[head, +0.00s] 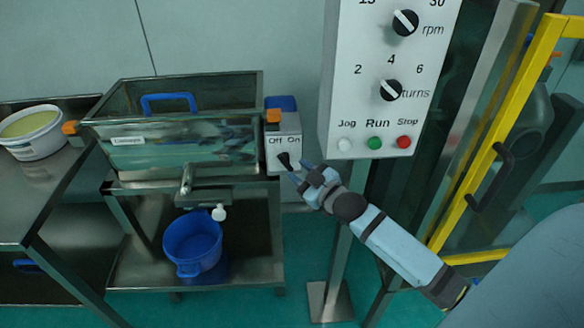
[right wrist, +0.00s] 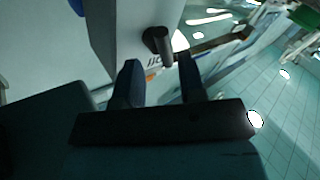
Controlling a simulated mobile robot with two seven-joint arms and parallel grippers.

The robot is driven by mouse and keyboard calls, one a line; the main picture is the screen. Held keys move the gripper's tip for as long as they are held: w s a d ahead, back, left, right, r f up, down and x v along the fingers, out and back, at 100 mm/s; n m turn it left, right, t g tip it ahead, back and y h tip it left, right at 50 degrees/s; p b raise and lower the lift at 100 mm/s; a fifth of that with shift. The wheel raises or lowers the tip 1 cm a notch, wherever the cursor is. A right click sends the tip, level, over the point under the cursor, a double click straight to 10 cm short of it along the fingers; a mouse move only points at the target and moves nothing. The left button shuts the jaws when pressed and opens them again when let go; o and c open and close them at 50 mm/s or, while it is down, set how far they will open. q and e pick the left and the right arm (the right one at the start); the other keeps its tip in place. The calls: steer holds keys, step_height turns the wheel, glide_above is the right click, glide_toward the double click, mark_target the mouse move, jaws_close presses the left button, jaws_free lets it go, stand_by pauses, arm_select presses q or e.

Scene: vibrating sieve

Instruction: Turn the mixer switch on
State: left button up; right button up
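The mixer switch (head: 284,160) is a small black knob on a light grey box (head: 281,143) marked "Off On", at the right end of the steel mixer trough (head: 182,142). Its exact setting is too small to tell. My right gripper (head: 296,172) is just right of and below the knob. In the right wrist view the knob (right wrist: 157,42) lies just beyond the fingertips of my right gripper (right wrist: 159,75), roughly between them. The two fingers are apart and hold nothing. Whether they touch the knob is unclear. My left gripper is out of view.
A white control panel (head: 384,75) with dials and Jog, Run and Stop buttons stands close to the right of the box, on a post. A yellow frame (head: 500,120) is further right. A blue bucket (head: 192,243) sits under the trough; a white tub (head: 33,132) stands left.

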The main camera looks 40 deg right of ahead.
mark_target(289, 165)
steer(key=shift+w+a, duration=0.2)
steer(key=shift+w, duration=1.35)
steer(key=c, duration=0.6)
steer(key=shift+c, duration=0.2)
